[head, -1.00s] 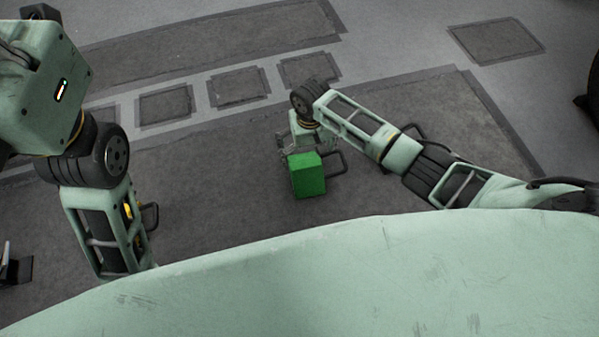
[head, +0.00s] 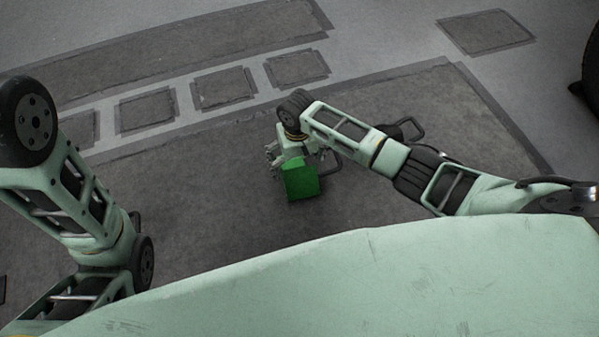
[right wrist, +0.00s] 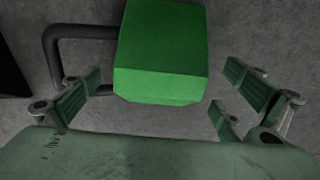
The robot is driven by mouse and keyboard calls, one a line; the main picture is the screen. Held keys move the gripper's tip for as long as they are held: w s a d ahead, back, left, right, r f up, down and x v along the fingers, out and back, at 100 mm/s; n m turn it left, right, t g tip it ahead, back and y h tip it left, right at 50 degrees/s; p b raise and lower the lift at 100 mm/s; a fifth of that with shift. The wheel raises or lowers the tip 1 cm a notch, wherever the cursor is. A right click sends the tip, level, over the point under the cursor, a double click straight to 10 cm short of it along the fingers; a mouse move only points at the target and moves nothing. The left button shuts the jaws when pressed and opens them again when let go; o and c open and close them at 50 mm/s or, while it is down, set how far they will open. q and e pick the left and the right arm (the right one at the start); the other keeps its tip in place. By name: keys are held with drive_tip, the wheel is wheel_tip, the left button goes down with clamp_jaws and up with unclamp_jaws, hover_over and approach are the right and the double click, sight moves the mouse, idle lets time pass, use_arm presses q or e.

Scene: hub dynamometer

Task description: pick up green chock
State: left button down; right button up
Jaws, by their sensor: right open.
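The green chock (head: 301,180) is a bright green block on the dark floor, left of the picture's right arm links. A dark bent bar like a handle shows beside it, and in the right wrist view it meets the chock (right wrist: 161,52) on the left. My right gripper (head: 285,160) is at the chock's far side in the head view. In the right wrist view my right gripper (right wrist: 158,98) is open, with finger pads on both sides and clear gaps to the chock. The chock's near end lies between the fingertips. My left gripper is out of view.
The dark floor panel (head: 400,235) around the chock is mostly bare. Square floor plates (head: 223,88) lie in a row farther back. A dark rounded object (head: 590,85) stands at the right edge.

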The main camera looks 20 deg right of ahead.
drive_tip(key=shift+w, duration=0.1)
drive_tip(key=c, duration=2.1)
